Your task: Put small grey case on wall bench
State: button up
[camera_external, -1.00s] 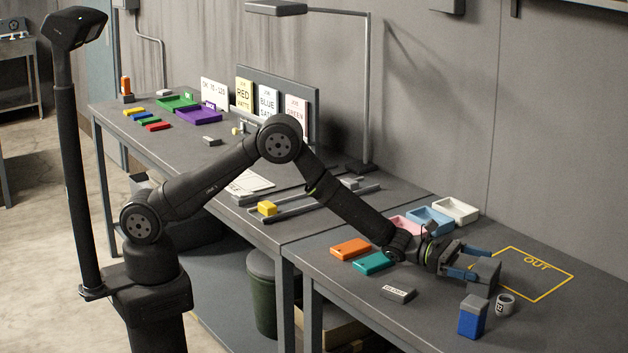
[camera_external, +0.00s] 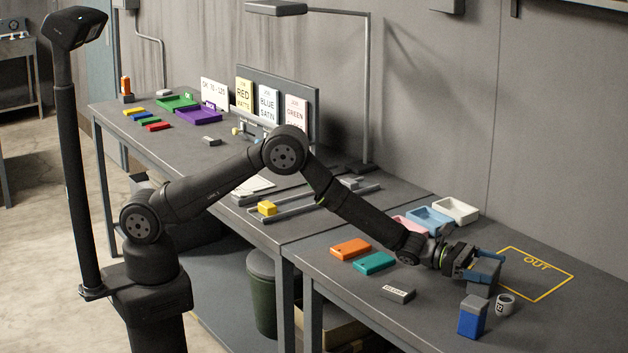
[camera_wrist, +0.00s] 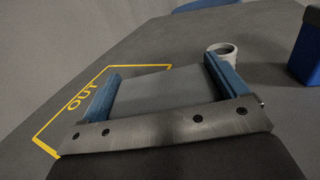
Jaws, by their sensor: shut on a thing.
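The small grey case (camera_external: 481,286) is on the bench at the right, beside the yellow OUT outline (camera_external: 538,270). My gripper (camera_external: 485,262) has its blue fingers on either side of the case. In the wrist view the case (camera_wrist: 158,95) fills the space between the two blue fingers of my gripper (camera_wrist: 160,90), and the jaws are shut on it. The OUT outline (camera_wrist: 45,133) lies to the left in that view. Whether the case touches the bench top is hard to tell. I cannot tell which surface is the wall bench.
A blue box with a grey lid (camera_external: 473,316) and a white cup (camera_external: 505,304) stand close to the case. A small labelled block (camera_external: 398,294), orange tray (camera_external: 351,248) and teal tray (camera_external: 373,262) lie left. White (camera_external: 455,210) and light blue (camera_external: 429,219) bins stand behind.

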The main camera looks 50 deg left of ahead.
aim_at(488, 267)
jog(key=shift+r, duration=0.1)
notch_tip(488, 267, up, 4)
jog(key=shift+r, duration=0.15)
jog(key=s+d+r, duration=0.2)
jog(key=s+r, duration=0.4)
jog(key=s, duration=0.5)
jog(key=shift+s+d+r, duration=0.2)
jog(key=shift+d+r, duration=0.1)
